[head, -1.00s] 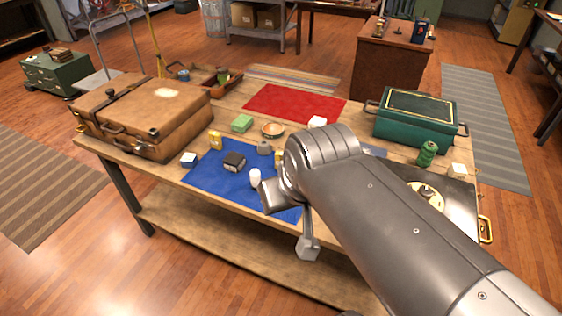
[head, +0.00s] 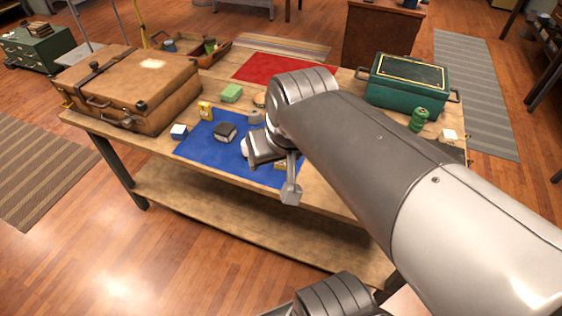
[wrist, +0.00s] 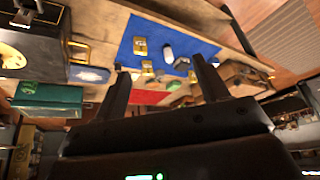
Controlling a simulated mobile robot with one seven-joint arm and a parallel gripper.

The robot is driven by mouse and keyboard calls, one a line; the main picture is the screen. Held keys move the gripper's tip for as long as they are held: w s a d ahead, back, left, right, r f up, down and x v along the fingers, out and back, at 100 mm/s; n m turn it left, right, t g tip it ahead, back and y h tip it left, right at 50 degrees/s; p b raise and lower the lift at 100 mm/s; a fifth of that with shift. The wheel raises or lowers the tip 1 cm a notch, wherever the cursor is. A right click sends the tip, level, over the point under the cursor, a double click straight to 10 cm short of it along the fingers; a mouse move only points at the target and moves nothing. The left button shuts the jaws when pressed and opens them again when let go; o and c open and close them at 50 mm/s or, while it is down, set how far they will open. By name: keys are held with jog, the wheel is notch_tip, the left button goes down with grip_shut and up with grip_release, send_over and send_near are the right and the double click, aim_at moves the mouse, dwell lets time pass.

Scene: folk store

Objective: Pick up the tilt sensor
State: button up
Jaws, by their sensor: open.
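I cannot tell which small item is the tilt sensor. On the blue mat (head: 205,150) stands a dark block with a pale front (head: 225,132). A yellow item (head: 205,109) and a blue-and-white box (head: 179,132) are at its left edge. A grey piece (head: 254,117) is near my arm. My gripper (head: 274,172) is open over the mat's right part and hides some of it. In the wrist view, my open fingers (wrist: 160,72) have nothing between them; beyond are a white rounded item (wrist: 168,53) and a yellow item (wrist: 140,46).
A brown suitcase (head: 130,85) fills the table's left end. A green box (head: 232,92), red cloth (head: 265,68) and wooden tray (head: 190,48) lie behind the mat. A teal chest (head: 408,82) and green bottle (head: 418,120) stand at the right.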

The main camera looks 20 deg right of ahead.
jog(key=w+d+f+m+g, duration=0.1)
jog(key=w+d+f+m, duration=0.1)
jog(key=w, duration=0.4)
jog(key=w+d+f+m+g, duration=0.1)
jog(key=w+d+f+g, duration=0.15)
jog(key=w, duration=0.35)
jog(key=w+d+f+m, duration=0.1)
jog(key=w+f, duration=0.2)
jog(key=f, duration=0.2)
jog(key=w+d+f+m+g, duration=0.1)
jog(key=w+d+f, duration=0.1)
jog(key=f, duration=0.4)
jog(key=w+d+f+m, duration=0.1)
jog(key=w+f, duration=0.3)
jog(key=f, duration=0.1)
jog(key=shift+w+d+f+m+g, duration=0.2)
jog(key=shift+d+f+m+g, duration=0.15)
jog(key=shift+f+m, duration=0.05)
jog(key=shift+w+d+f, duration=0.1)
jog(key=shift+d+f, duration=0.05)
jog(key=shift+f, duration=0.75)
jog(key=shift+w+d+f, duration=0.1)
jog(key=shift+d+f, duration=0.05)
jog(key=shift+f, duration=0.8)
jog(key=shift+w+d+f, duration=0.1)
jog(key=shift+d+f, duration=0.05)
jog(key=shift+f, duration=0.75)
jog(key=c, duration=1.1)
jog(key=shift+r, duration=0.15)
